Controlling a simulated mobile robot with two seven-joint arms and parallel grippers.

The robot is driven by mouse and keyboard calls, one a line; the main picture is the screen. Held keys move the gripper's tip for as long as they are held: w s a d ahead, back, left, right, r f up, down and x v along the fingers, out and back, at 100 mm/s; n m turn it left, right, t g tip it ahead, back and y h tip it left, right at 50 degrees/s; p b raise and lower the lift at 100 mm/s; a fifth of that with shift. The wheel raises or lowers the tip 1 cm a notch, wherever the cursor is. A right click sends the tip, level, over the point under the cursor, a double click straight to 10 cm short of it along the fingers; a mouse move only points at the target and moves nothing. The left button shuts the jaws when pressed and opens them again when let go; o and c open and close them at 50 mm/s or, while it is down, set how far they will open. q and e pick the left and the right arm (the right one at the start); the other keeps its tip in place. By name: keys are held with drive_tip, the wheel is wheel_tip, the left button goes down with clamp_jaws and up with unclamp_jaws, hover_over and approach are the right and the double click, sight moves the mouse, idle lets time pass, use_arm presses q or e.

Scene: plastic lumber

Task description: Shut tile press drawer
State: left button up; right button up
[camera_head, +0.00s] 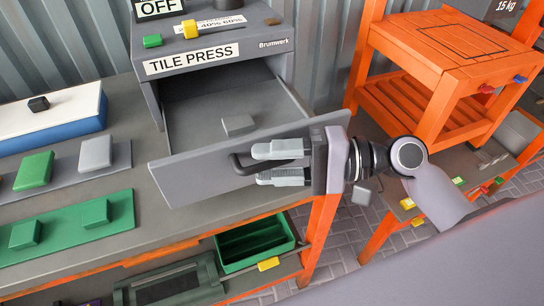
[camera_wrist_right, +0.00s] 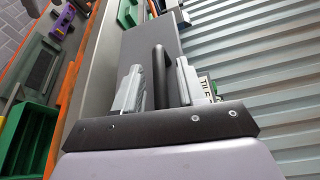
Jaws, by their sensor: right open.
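The grey tile press (camera_head: 213,58), labelled TILE PRESS, stands on the workbench. Its drawer (camera_head: 190,176) is pulled out toward me, and a small grey tile (camera_head: 238,124) lies inside. The drawer front carries a dark bar handle (camera_head: 240,163). My right gripper (camera_head: 262,165) is open at the handle, coming in from the right. In the right wrist view the handle (camera_wrist_right: 160,75) stands between the two fingers of the gripper (camera_wrist_right: 157,85), with gaps visible beside it. My left gripper is not in view.
Green and grey tiles lie on boards (camera_head: 75,240) at the left, beside a white and blue block (camera_head: 60,118). An orange stand (camera_head: 450,60) is at the right. A green bin (camera_head: 255,243) sits on the shelf below the bench.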

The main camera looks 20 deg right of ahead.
drive_tip(key=shift+a, duration=0.1)
clamp_jaws()
drive_tip(key=shift+w, duration=0.1)
